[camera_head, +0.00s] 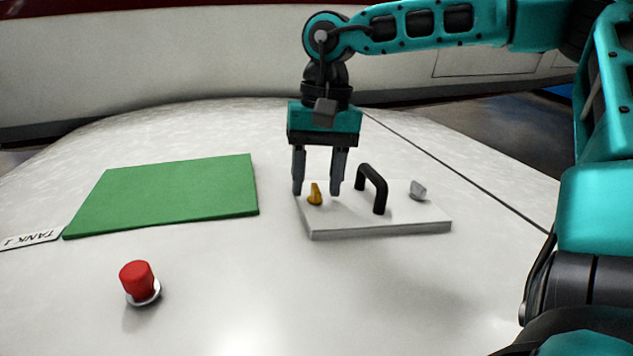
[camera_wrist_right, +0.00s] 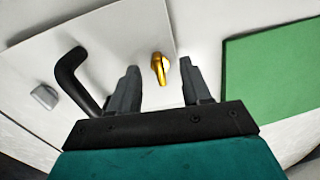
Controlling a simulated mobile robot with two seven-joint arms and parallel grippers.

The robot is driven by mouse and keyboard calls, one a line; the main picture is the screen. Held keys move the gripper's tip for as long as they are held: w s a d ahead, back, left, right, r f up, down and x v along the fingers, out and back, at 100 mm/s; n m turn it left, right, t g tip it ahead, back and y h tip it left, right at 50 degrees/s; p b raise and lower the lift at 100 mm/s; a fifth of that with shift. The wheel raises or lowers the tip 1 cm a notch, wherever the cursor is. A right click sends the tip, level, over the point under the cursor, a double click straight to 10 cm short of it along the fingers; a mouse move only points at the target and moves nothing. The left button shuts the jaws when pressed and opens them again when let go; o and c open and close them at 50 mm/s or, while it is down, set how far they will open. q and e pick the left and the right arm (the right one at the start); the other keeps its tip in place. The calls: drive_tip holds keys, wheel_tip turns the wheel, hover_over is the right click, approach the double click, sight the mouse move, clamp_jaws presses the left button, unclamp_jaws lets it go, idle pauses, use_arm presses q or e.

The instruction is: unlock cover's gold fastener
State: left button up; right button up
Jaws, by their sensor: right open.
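The gold fastener (camera_head: 315,194) is a small knob near the left end of the pale cover plate (camera_head: 380,227). A black handle (camera_head: 373,187) stands in the middle of the cover, and a silver fastener (camera_head: 418,190) is near its right end. My right gripper (camera_head: 316,192) points down over the left end of the cover, open, with one finger on each side of the gold fastener. In the right wrist view the gold fastener (camera_wrist_right: 159,67) shows between the two spread fingers, with a gap on each side. My left gripper is not in view.
A green mat (camera_head: 165,195) lies on the white curved surface to the left, with a "TANK 1" label (camera_head: 31,239) beside it. A red button (camera_head: 138,280) stands at the front left. The black handle is close to my right gripper. The front middle surface is clear.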

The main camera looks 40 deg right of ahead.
sight(316, 187)
drive_tip(key=shift+d+r+p, duration=0.15)
drive_tip(key=shift+r+p, duration=0.6)
drive_tip(key=shift+r, duration=0.35)
drive_tip(key=shift+d+r+p, duration=0.15)
drive_tip(key=shift+r+p, duration=0.6)
drive_tip(key=shift+r, duration=0.35)
